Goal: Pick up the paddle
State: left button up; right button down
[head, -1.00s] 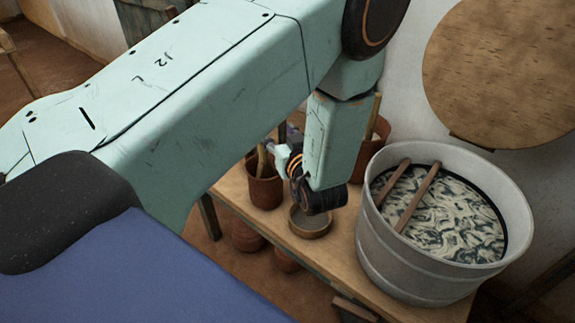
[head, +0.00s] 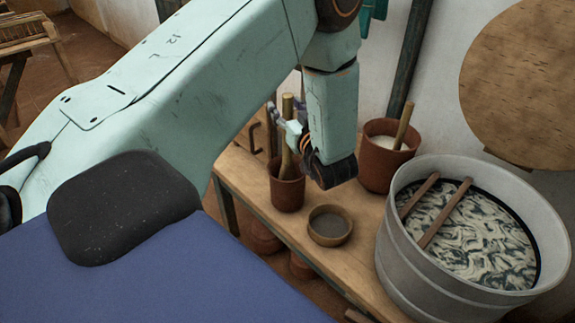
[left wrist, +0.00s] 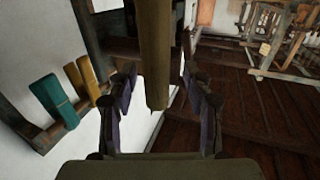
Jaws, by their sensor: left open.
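A wooden paddle (head: 286,161) stands upright, slightly tilted, in a small clay pot (head: 288,194) on the bench. My left gripper (head: 286,127) is beside its upper handle, above the pot rim. In the left wrist view, a round wooden shaft (left wrist: 155,55), seemingly this handle, comes down from the top between the spread fingers of the left gripper (left wrist: 161,103). The jaws are open, with a gap on both sides of the shaft. The paddle's lower end is hidden in the pot. My right gripper is out of view.
A small shallow bowl (head: 330,226) sits below my wrist. Behind it stands a bigger clay pot (head: 388,166) with a stick in white stuff. A large metal tub (head: 408,267) with two sticks across it fills the bench's right end.

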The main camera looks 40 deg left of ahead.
pick_arm(q)
jog(key=shift+w+a, duration=0.2)
jog(key=shift+w, duration=0.1)
grip_shut()
dwell(0.4)
